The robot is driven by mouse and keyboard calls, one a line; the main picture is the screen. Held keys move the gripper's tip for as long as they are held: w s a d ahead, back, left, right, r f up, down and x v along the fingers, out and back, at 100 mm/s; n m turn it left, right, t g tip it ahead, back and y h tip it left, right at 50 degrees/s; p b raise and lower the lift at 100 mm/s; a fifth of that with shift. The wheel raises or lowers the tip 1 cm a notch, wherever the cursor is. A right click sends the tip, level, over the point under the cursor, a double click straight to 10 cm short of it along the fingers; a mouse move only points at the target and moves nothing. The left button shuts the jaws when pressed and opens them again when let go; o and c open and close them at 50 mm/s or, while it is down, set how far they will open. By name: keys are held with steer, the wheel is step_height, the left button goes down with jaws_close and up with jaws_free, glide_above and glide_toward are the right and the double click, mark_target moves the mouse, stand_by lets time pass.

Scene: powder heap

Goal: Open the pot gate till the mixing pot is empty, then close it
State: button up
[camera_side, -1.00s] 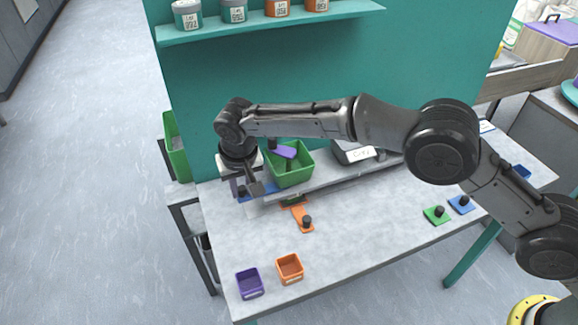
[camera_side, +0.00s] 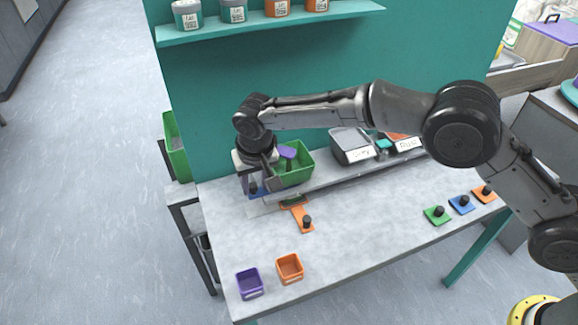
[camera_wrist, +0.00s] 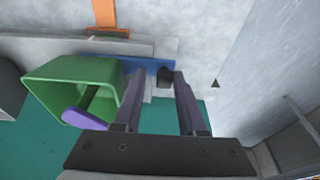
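The green mixing pot (camera_side: 299,177) stands on the ledge at the back of the table, with a purple paddle (camera_side: 287,152) in it. A blue slide plate (camera_side: 261,191) with a black knob (camera_side: 253,187) is at its left side, which I take as the pot gate. In the wrist view the pot (camera_wrist: 60,82) is left, with the blue plate (camera_wrist: 140,63) and black knob (camera_wrist: 165,75) ahead of the fingers. My gripper (camera_wrist: 159,72) is open, fingers apart with the knob between or just beyond their tips; contact is unclear.
An orange slide (camera_side: 301,216) with a black knob lies in front of the pot. Purple (camera_side: 249,283) and orange (camera_side: 290,268) cups stand at the front left. Labelled bins (camera_side: 352,146) are right of the pot. The table's middle is clear.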

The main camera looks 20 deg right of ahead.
steer(key=shift+o, duration=0.4)
steer(key=shift+a, duration=0.1)
steer(key=shift+r, duration=0.1)
steer(key=shift+w+r+v, duration=0.1)
steer(key=shift+w+v, duration=0.2)
steer(key=shift+v, duration=0.9)
steer(key=shift+w+r+v, duration=0.1)
steer(key=shift+w+v, duration=0.15)
steer(key=shift+v, duration=0.9)
steer(key=shift+w+v, duration=0.3)
steer(key=shift+v, duration=0.9)
